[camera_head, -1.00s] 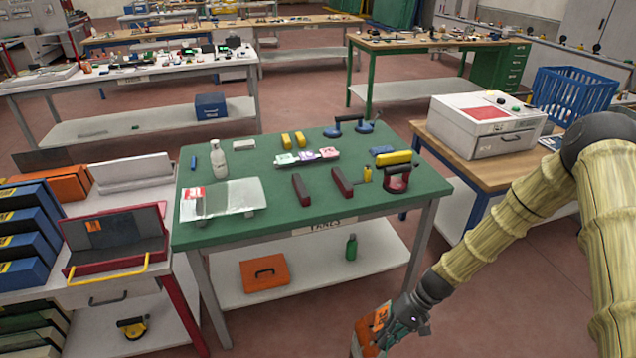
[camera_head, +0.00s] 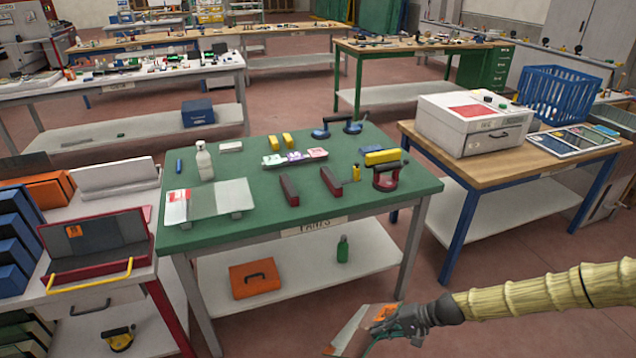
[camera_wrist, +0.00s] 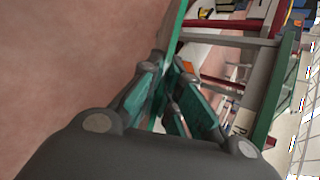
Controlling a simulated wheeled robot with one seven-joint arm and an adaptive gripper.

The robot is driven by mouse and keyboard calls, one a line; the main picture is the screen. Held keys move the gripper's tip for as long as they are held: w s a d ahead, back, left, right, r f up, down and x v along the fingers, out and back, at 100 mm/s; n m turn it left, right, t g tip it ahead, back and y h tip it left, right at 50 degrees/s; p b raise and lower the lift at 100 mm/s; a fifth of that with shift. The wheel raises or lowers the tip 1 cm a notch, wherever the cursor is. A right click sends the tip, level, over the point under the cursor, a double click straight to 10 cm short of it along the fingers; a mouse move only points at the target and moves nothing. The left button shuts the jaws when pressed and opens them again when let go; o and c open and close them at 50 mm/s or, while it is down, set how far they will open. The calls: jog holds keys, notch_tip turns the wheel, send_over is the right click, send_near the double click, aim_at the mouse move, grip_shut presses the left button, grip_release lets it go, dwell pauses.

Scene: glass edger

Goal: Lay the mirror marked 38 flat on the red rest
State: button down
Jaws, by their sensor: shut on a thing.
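My gripper (camera_head: 388,326) is low at the bottom of the head view, in front of the green table's right leg. It is shut on a thin pane (camera_head: 348,333) with an orange label, held tilted over the floor. The label's number is too small to read. In the wrist view the teal fingers (camera_wrist: 172,92) close on the pane, seen as a thin green edge (camera_wrist: 174,40). Two dark red bars, which look like the red rest (camera_head: 331,181), stand apart on the green table (camera_head: 245,165), with nothing on them.
A bottle (camera_head: 204,162), a red suction lifter (camera_head: 388,177) and yellow blocks stand around the bars. A red tray (camera_head: 95,250) holding a dark pane with an orange label is at left. Floor is clear before the table.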

aim_at(379, 319)
jog(key=shift+w+d+f+m+t+b, duration=0.1)
jog(key=shift+w+f+m+t+b, duration=0.15)
jog(key=shift+w+m+t, duration=0.25)
jog(key=shift+w+d+f+m+t+b, duration=0.15)
jog(key=shift+w+m+t+b, duration=0.2)
jog(key=shift+t, duration=0.3)
jog(key=shift+w+a+f+m+t+b, duration=0.1)
jog(key=shift+w+f+m+t+b, duration=0.15)
jog(key=shift+w+m+t, duration=0.25)
jog(key=shift+w+d+m+t+b, duration=0.1)
jog(key=shift+w+m+t+b, duration=0.2)
jog(key=shift+w+m+t, duration=0.35)
jog(key=shift+w+r+t, duration=0.1)
jog(key=shift+w+t, duration=0.15)
jog(key=shift+t, duration=0.15)
jog(key=shift+w+t, duration=0.15)
jog(key=shift+t, duration=0.15)
jog(key=shift+w+r+m+t+h+b, duration=0.1)
jog(key=shift+w+m+t+h+b, duration=0.1)
jog(key=shift+m+t+h+b, duration=0.15)
